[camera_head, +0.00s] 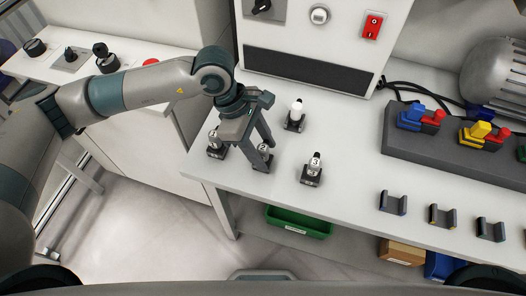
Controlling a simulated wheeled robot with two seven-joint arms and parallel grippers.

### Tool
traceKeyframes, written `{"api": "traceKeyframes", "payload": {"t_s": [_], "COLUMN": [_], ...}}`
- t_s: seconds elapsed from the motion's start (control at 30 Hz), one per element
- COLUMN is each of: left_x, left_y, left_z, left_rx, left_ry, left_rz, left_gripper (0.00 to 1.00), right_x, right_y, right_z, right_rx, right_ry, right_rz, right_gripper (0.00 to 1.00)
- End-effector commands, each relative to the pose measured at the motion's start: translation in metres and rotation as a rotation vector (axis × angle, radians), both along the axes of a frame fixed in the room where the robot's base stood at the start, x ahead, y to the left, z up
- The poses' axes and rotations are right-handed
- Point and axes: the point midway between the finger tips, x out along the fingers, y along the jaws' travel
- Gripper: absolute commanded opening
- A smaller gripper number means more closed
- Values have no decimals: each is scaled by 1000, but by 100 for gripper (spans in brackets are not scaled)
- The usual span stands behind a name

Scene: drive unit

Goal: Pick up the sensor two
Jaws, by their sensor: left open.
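The sensor two (263,149), a small dark-based block with a white label marked 2, stands on the white bench near its front left corner. My left gripper (264,156) reaches down to it from above. Its jaws are open, with the fingertips close around the sensor, and the fingers hide part of it. I cannot tell whether the fingers touch it. A similar sensor (214,143) stands just to the left, its label hard to read. The sensor marked 3 (313,168) stands to the right. My right gripper is not in view.
A white-topped post (296,113) stands behind the sensors, before a control box (310,70). A dark connector block (453,137) and several small U-shaped holders (393,203) are at the right. A green bin (299,222) sits below the bench.

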Motion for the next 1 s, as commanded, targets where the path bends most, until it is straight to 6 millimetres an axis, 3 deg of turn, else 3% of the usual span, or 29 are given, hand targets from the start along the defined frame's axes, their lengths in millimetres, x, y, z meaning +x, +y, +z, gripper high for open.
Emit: {"api": "traceKeyframes", "payload": {"t_s": [0.33, 0.5, 0.53, 1.0], "left_x": [0, 0, 0, 1], "left_y": [0, 0, 0, 0], "left_z": [0, 0, 0, 7], "left_rx": [1, 1, 1, 1], "left_ry": [0, 0, 0, -4], "left_rz": [0, 0, 0, -1], "left_gripper": [43, 2, 0, 0], "right_x": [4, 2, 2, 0], "right_y": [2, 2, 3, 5], "right_z": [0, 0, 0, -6], "right_rx": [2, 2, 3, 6], "right_ry": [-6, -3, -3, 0], "right_rz": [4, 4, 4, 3], "right_gripper": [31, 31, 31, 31]}}
